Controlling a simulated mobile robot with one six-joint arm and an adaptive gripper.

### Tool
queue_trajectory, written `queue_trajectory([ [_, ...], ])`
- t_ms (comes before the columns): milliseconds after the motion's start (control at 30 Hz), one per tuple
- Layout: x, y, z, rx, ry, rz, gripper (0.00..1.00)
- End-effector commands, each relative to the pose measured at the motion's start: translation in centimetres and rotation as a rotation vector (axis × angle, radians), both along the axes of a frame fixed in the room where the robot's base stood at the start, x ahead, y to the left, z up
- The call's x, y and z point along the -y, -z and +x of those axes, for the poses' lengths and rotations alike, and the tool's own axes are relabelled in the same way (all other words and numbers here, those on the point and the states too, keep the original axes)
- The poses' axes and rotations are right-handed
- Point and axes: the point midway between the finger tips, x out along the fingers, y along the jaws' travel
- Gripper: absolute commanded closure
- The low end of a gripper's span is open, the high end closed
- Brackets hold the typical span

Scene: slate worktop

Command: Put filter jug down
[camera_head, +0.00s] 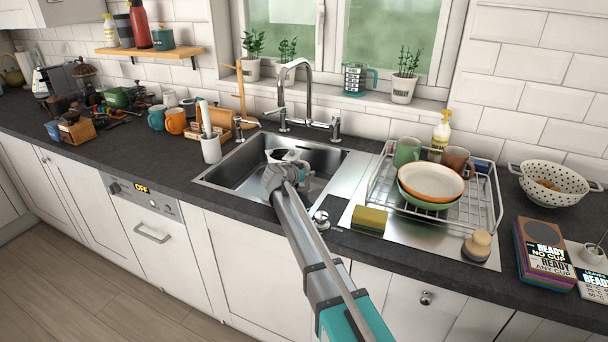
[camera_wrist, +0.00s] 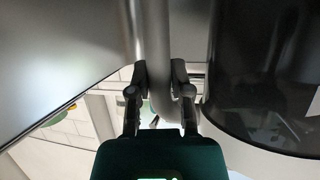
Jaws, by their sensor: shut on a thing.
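The filter jug (camera_head: 288,154) shows as a pale top beyond my gripper in the head view, within the outline of the sink basin (camera_head: 222,177). My gripper (camera_head: 284,172) hides most of it, and I cannot tell whether its base touches the basin floor. In the wrist view my gripper (camera_wrist: 160,78) is shut on a grey, bar-like handle. A large dark, glossy body with a pale rim, seemingly the filter jug (camera_wrist: 265,75), fills the right side there.
The chrome tap (camera_head: 300,75) stands behind the basin. A wire dish rack (camera_head: 493,205) with plates and mugs is on the drainer at right, with a sponge (camera_head: 369,219) in front. A white utensil holder (camera_head: 211,149) stands left of the basin.

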Motion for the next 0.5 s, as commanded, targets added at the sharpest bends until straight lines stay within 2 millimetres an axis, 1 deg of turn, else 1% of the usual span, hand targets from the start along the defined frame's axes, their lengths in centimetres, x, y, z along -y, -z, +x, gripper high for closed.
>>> queue_trajectory([
  [200, 0.01, 0.30, 0.01, 0.001, 0.000, 0.000, 1.00],
  [233, 0.01, 0.24, 0.00, 0.000, 0.000, 0.000, 0.70],
  [400, 0.01, 0.19, 0.00, 0.000, 0.000, 0.000, 0.39],
  [500, 0.01, 0.19, 0.00, 0.000, 0.000, 0.000, 0.39],
])
